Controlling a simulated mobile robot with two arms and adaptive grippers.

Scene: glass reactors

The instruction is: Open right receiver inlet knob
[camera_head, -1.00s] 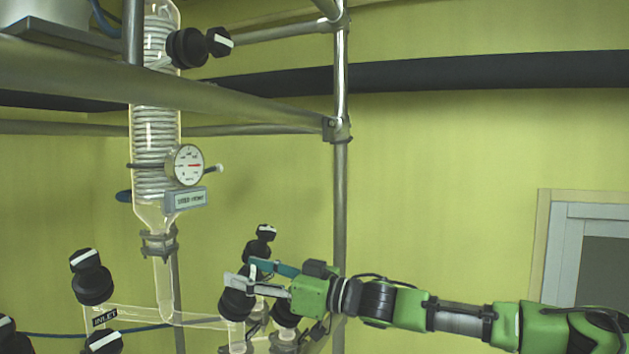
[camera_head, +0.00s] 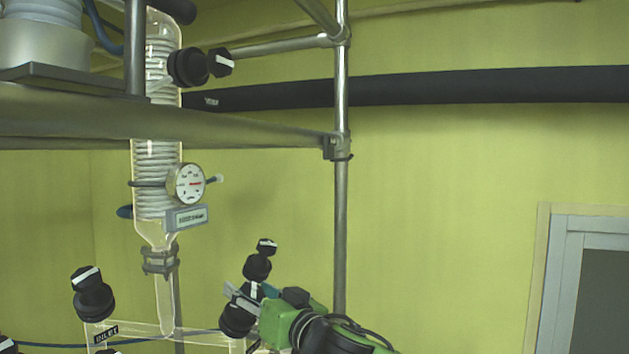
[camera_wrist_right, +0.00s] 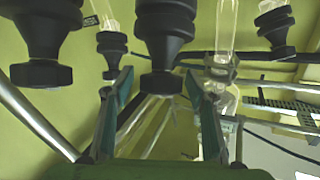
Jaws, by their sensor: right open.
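My right gripper (camera_head: 250,294) is open, with one finger on each side of a black knob (camera_head: 236,321) on the glass pipework at the lower middle of the head view. In the right wrist view, the knob (camera_wrist_right: 160,75) hangs between the two spread fingertips of the gripper (camera_wrist_right: 162,95). I see no firm contact and cannot read a label on this knob. A black knob with a white bar (camera_head: 92,293) stands at left above an "INLET" label (camera_head: 107,333). My left gripper is not in view.
More black knobs stand close by, one just behind the gripper (camera_head: 257,266) and another beside it in the wrist view (camera_wrist_right: 40,45). A glass coil condenser with a gauge (camera_head: 186,184) rises at left. A metal post (camera_head: 341,200) stands behind. Space at right is open.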

